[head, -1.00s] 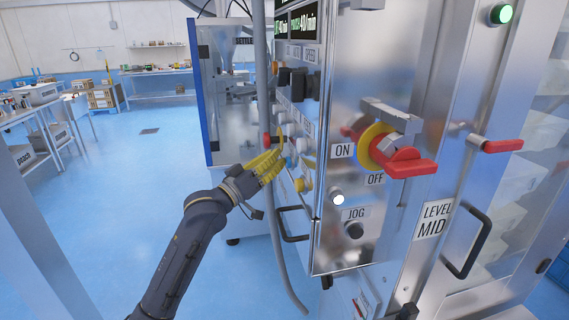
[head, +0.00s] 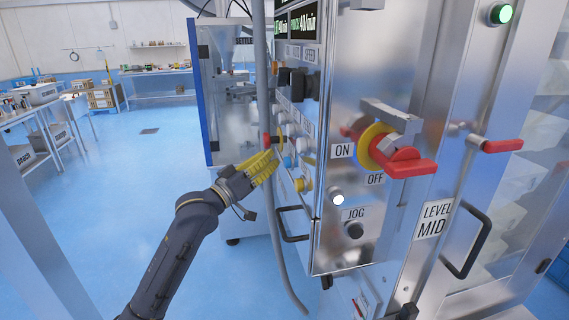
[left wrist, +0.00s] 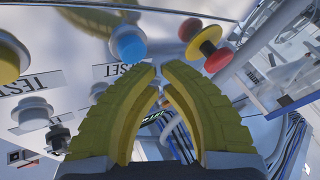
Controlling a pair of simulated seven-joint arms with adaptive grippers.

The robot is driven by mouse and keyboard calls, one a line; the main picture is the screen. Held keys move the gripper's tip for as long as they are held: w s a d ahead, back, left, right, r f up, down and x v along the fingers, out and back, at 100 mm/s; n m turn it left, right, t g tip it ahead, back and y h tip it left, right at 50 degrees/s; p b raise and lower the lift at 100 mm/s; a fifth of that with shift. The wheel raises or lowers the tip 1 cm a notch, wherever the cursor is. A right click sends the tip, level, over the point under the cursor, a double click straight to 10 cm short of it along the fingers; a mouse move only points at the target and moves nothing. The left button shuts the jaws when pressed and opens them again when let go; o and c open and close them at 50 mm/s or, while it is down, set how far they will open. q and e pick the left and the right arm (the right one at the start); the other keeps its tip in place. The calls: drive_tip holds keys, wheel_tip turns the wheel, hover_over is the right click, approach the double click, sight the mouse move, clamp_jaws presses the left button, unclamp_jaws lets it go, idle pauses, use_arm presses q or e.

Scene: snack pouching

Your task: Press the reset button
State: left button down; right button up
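The blue reset button (left wrist: 128,42) sits on the machine's metal panel in the left wrist view, above an upside-down label (left wrist: 122,70) that my fingers partly cover. The same blue button (head: 287,161) shows small in the head view, just right of my fingertips. My left gripper (head: 274,156) has yellow ribbed fingers and points at the panel. In the left wrist view its fingertips (left wrist: 162,70) are drawn together with only a narrow gap and nothing between them. They appear apart from the button. My right gripper is in neither view.
A red and yellow knob (left wrist: 208,48) is close beside the fingertips. A yellow button (left wrist: 8,60) is at the left of the wrist view. A grey vertical pipe (head: 266,120) runs beside the panel. A red rotary switch (head: 400,164) sticks out on the right. Open blue floor lies left.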

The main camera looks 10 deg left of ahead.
use_arm(q)
drive_tip(key=shift+s+a, duration=0.35)
drive_tip(key=shift+a, duration=0.4)
drive_tip(key=shift+s+a, duration=0.3)
drive_tip(key=shift+a, duration=0.5)
drive_tip(key=shift+s+a, duration=0.35)
drive_tip(key=shift+a, duration=0.4)
